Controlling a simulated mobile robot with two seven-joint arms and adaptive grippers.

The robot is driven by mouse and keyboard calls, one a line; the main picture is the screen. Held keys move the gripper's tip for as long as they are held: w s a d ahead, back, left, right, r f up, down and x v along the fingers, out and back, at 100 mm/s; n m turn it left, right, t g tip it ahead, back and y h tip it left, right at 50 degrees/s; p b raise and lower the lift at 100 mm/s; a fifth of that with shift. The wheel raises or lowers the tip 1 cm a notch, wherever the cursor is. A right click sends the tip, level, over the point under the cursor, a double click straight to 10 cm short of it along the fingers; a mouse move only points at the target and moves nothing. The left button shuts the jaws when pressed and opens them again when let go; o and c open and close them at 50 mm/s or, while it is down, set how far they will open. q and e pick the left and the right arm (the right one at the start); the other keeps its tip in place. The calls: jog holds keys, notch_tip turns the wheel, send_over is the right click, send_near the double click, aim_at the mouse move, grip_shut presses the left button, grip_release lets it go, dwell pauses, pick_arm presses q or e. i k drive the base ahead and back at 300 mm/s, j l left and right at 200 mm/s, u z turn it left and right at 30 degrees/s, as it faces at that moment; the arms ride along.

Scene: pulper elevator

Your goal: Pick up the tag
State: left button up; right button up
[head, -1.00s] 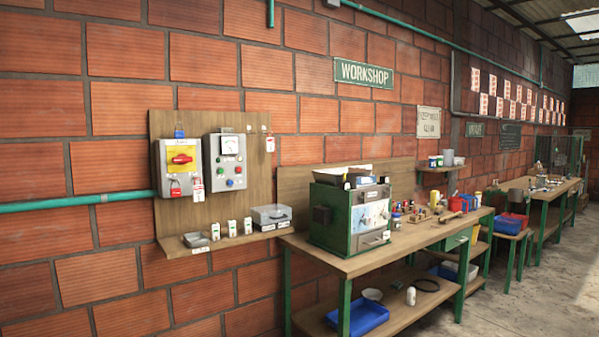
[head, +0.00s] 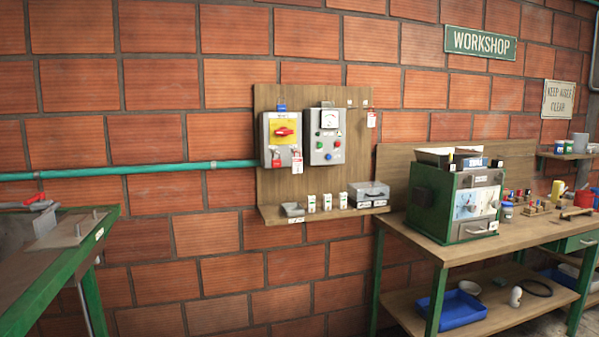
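A red and white tag (head: 297,163) hangs at the lower right of the grey switch box with the yellow plate and red handle (head: 284,132). A second red and white tag (head: 371,119) hangs from a hook at the upper right of the wooden board (head: 266,190). I cannot tell which of them the task means. A red padlock (head: 276,158) is at the switch box's lower left. Neither of my grippers is in view.
A shelf (head: 270,216) under the board holds a small tray, several white blocks and a clear-lidded box (head: 368,193). A workbench (head: 455,250) with a green machine (head: 440,205) stands right. A green-framed table (head: 30,300) is at left. A green pipe (head: 150,168) runs along the wall.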

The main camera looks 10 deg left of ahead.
aim_at(297, 162)
jog(key=i, duration=0.2)
jog(key=i+u, duration=0.15)
jog(key=u, duration=0.3)
jog(key=i+l+u, duration=0.1)
jog(key=u, duration=2.4)
